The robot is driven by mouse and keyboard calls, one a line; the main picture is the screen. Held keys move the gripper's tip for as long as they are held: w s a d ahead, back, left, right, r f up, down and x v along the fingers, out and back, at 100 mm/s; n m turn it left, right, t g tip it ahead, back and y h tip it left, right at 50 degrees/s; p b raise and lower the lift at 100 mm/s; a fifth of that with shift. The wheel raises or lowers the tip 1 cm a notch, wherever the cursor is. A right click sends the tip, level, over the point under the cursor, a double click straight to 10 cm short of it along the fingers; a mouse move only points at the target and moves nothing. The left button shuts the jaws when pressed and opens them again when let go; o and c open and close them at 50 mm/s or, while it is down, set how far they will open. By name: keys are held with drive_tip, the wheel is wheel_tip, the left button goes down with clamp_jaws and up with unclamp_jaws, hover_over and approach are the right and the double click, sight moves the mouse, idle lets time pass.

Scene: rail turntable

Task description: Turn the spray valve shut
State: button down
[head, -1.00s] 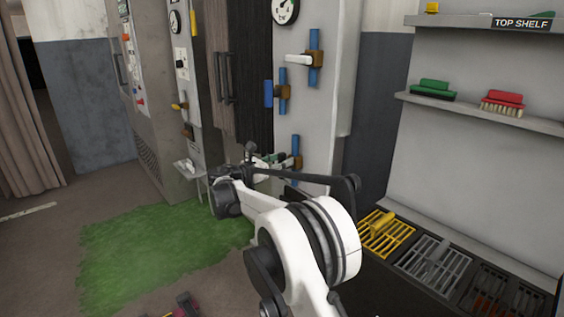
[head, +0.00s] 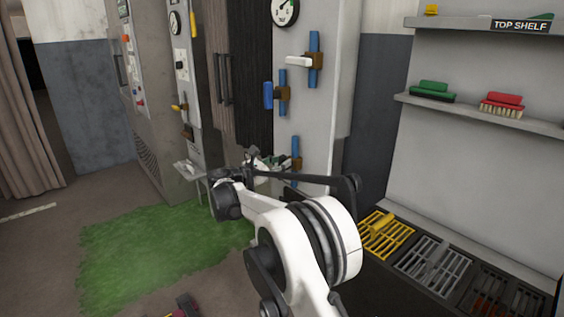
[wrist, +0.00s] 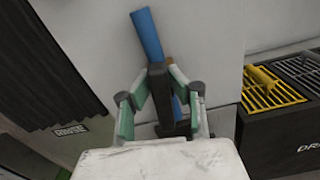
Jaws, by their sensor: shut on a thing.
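The lowest valve on the grey panel has a brown body (head: 297,162) on a blue pipe (head: 295,146). The pipe also shows in the wrist view (wrist: 147,35), tilted there. My gripper (head: 272,160) is at this valve, its green fingers on either side of a dark part of it (wrist: 157,80) in the wrist view. I cannot read a label naming this valve, nor tell the handle's exact angle.
Above are a valve with a blue handle (head: 268,95) and one with a white handle (head: 298,62). A gauge (head: 285,11) is at the top. A dark strip curtain (head: 252,80) hangs left. A yellow grate (head: 386,236) lies right; green mat (head: 150,250) covers floor at left.

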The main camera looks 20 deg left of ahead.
drive_tip(key=m, duration=0.3)
drive_tip(key=shift+s+d+f+m, duration=0.1)
drive_tip(key=shift+s+d+m, duration=0.1)
drive_tip(key=shift+d+m, duration=0.1)
drive_tip(key=shift+s+d+f+m+p, duration=0.15)
drive_tip(key=shift+f+m, duration=0.25)
drive_tip(key=shift+m, duration=1.7)
drive_tip(key=shift+s+d+f+m+p, duration=0.15)
drive_tip(key=shift+d+f+m, duration=0.15)
drive_tip(key=shift+m, duration=1.8)
drive_tip(key=shift+s+d+f+m+p, duration=0.15)
drive_tip(key=shift+f+m, duration=0.3)
drive_tip(key=shift+m, duration=1.65)
drive_tip(key=shift+w, duration=0.1)
drive_tip(key=c, duration=1.6)
unclamp_jaws()
